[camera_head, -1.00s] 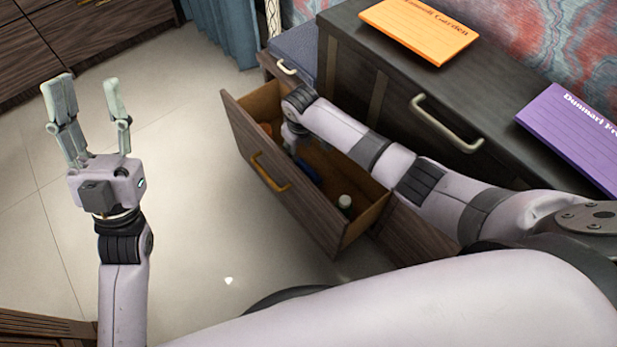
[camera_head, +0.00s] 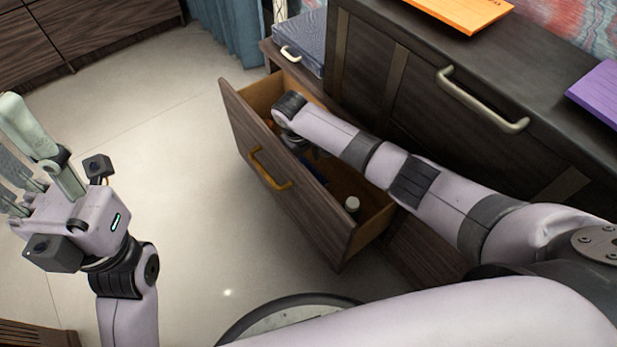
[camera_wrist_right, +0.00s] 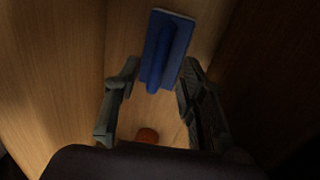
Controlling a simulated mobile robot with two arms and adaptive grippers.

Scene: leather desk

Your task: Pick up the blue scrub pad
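The blue scrub pad (camera_wrist_right: 165,50) lies in the open wooden drawer (camera_head: 300,206), with a raised ridge on it. In the head view, a bit of blue (camera_head: 315,172) shows below my right arm. My right gripper (camera_wrist_right: 158,70) is open over the drawer, its fingers on either side of the pad's lower end. Whether they touch it I cannot tell. In the head view, my right gripper (camera_head: 298,140) is mostly hidden by its wrist and the drawer front. My left gripper (camera_head: 14,150) is empty above the floor at the left, fingers apart and partly cut off by the picture edge.
A white-capped bottle (camera_head: 352,207) stands at the drawer's near end. An orange object (camera_wrist_right: 147,135) lies near the right gripper's base in the wrist view. The dark cabinet (camera_head: 430,95) with a metal handle rises beside the drawer. Open floor (camera_head: 185,150) lies left of it.

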